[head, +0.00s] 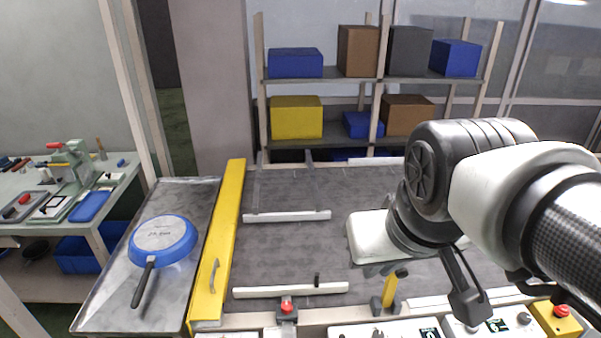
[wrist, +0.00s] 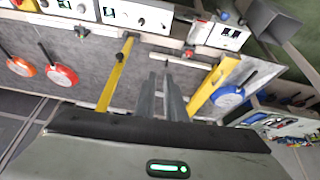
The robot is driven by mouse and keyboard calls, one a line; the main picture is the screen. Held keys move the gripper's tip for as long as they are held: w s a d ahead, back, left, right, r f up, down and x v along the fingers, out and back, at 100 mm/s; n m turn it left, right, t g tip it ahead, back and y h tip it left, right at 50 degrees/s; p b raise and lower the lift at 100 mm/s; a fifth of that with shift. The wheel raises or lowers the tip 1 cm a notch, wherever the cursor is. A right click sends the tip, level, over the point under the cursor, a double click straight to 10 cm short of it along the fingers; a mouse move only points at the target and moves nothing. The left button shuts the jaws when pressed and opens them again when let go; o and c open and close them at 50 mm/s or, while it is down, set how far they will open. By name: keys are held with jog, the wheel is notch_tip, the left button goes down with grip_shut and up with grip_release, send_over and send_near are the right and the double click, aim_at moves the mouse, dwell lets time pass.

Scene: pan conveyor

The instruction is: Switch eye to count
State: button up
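A white control panel (head: 372,332) with small knobs and a dark label stands at the conveyor's near edge. It also shows in the wrist view (wrist: 135,16); its lettering is too small to read. A second white panel (head: 500,324) is to its right, and another (wrist: 218,36) shows in the wrist view. My gripper (wrist: 166,90) is over the conveyor, apart from the panels.
The dark conveyor belt (head: 340,255) carries an orange pan (wrist: 19,66) and a red pan (wrist: 62,75). A yellow guard (head: 229,245) separates it from a metal table with a blue pan (head: 163,242). A red-buttoned yellow box (head: 556,318) is front right. Shelves stand behind.

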jog(key=w+a+f+n+g+h+b, duration=0.1)
jog(key=w+f+n+b, duration=0.1)
jog(key=f, duration=0.3)
jog(key=w+a+f+n+g+h+b, duration=0.1)
jog(key=w+a+f+n+g+b, duration=0.1)
jog(key=f+b, duration=0.3)
jog(key=w+a+f+n+g+b, duration=0.1)
jog(key=w+f+n+b, duration=0.3)
jog(key=f, duration=0.2)
jog(key=shift+w+a+f+h, duration=0.15)
jog(key=shift+a+f+h, duration=0.15)
jog(key=shift+a+h, duration=0.1)
grip_shut()
jog(key=w+a+f+n+g+h+b, duration=0.1)
jog(key=w+a+f+n+b, duration=0.2)
jog(key=f, duration=0.5)
jog(key=w+a+f+n+g+h+b, duration=0.1)
jog(key=a+f+n+b, duration=0.3)
jog(key=f, duration=0.4)
jog(key=shift+w+n+h, duration=0.3)
jog(key=shift+w+h, duration=0.1)
jog(key=shift+w, duration=0.5)
